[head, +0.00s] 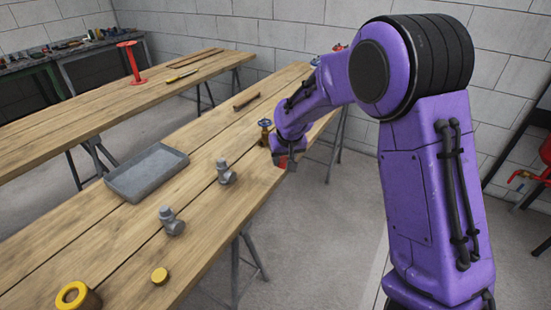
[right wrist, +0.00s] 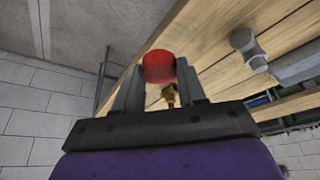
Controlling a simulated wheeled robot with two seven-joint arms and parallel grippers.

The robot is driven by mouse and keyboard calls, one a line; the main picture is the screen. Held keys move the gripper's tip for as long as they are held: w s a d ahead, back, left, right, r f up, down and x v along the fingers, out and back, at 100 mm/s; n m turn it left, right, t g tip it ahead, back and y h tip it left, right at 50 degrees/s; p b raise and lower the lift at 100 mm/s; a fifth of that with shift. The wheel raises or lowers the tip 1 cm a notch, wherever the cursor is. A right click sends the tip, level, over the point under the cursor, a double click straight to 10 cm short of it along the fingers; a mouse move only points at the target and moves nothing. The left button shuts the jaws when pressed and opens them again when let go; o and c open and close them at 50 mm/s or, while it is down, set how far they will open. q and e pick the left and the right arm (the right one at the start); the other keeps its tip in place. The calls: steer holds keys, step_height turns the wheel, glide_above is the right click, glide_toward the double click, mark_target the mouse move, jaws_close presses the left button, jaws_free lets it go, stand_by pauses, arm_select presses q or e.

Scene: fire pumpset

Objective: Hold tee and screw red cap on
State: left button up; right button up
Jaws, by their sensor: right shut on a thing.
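My right gripper (head: 286,163) is above the right part of the near wooden table, close to its front edge. In the right wrist view its two fingers (right wrist: 160,80) are shut on a red cap (right wrist: 158,66), held between the tips. The cap is mostly hidden in the head view. Two grey metal tees stand on the table: one (head: 226,173) nearer the gripper and one (head: 172,222) farther left. Both are apart from the cap. A grey fitting (right wrist: 244,42) also shows in the right wrist view. My left gripper is not in view.
A grey tray (head: 147,172) lies on the near table (head: 215,130). A yellow cap (head: 160,276) and a yellow ring-shaped part (head: 76,296) are at the front left. A brass valve with a blue handwheel (head: 265,127) stands just behind my right gripper. A second table stands behind.

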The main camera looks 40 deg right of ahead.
steer(key=shift+s+a+r, duration=0.1)
steer(key=shift+s+r, duration=0.1)
steer(key=shift+s, duration=0.2)
steer(key=s+a+f+n+y, duration=0.1)
steer(key=s+a+f+n, duration=0.1)
steer(key=a, duration=0.8)
steer(key=s+a+f+n, duration=0.2)
steer(key=s+a, duration=0.2)
steer(key=a, duration=0.6)
steer(key=shift+a+f+n+y, duration=0.15)
steer(key=shift+a+n+y, duration=0.15)
steer(key=shift+y, duration=0.1)
steer(key=shift+s, duration=0.1)
